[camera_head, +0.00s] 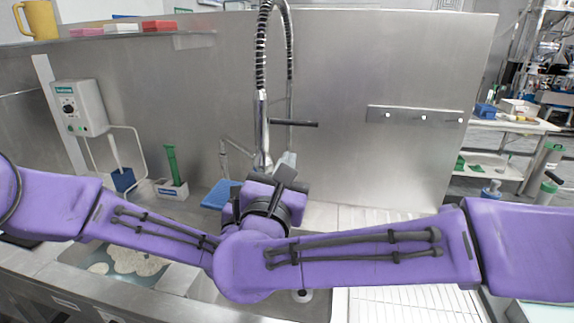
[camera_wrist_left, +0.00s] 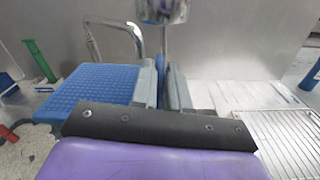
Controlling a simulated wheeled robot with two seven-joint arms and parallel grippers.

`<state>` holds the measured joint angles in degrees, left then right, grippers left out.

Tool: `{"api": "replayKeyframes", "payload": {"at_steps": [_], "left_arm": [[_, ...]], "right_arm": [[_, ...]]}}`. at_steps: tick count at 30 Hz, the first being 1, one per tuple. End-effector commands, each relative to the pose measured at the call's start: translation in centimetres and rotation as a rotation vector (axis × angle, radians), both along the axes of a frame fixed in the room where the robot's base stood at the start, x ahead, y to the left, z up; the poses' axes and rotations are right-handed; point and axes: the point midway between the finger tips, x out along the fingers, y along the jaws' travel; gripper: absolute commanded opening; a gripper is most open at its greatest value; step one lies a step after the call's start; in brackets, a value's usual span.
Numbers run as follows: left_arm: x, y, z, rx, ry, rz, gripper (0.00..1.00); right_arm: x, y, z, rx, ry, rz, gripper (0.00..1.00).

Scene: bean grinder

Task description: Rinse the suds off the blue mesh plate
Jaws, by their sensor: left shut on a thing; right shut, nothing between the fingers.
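The blue mesh plate (camera_wrist_left: 95,86) extends to the left of my left gripper (camera_wrist_left: 162,85) in the left wrist view. That gripper is shut on the plate's right edge. The tap's metal head (camera_wrist_left: 163,10) hangs above the left gripper in the wrist view. I cannot make out suds on the plate.
A sink basin with pale foam (camera_head: 130,260) lies at left. A wire rack (camera_wrist_left: 285,135) covers the drainboard at right. A green-handled brush (camera_head: 173,168) stands in a holder by the back wall. A control box (camera_head: 80,107) is on the left. My arms cross over the front.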

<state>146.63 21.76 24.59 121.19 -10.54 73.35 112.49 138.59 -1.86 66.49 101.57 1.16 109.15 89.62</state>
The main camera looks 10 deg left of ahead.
Motion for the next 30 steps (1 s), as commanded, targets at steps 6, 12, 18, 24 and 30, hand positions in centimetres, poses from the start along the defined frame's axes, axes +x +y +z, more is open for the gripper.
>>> {"api": "replayKeyframes", "payload": {"at_steps": [6,12,18,24,30], "left_arm": [[-1.6,1.5,0.0,-0.001,-0.001,0.001,0.0],[-3.0,2.7,0.1,-0.003,-0.002,0.002,0.0],[-4.3,3.9,0.1,-0.001,-0.002,0.001,0.0],[-4.6,4.1,0.0,0.0,-0.001,0.0,0.0],[-4.6,4.1,0.0,0.0,-0.001,0.0,0.0]], "right_arm": [[0.0,0.0,-0.2,0.0,0.0,0.0,0.0],[0.0,0.0,-0.3,0.0,0.0,0.0,0.0],[0.0,0.0,-0.3,0.0,0.0,0.0,0.0],[0.0,0.0,-0.3,0.0,0.0,0.0,0.0],[0.0,0.0,-0.3,0.0,0.0,0.0,0.0]]}}
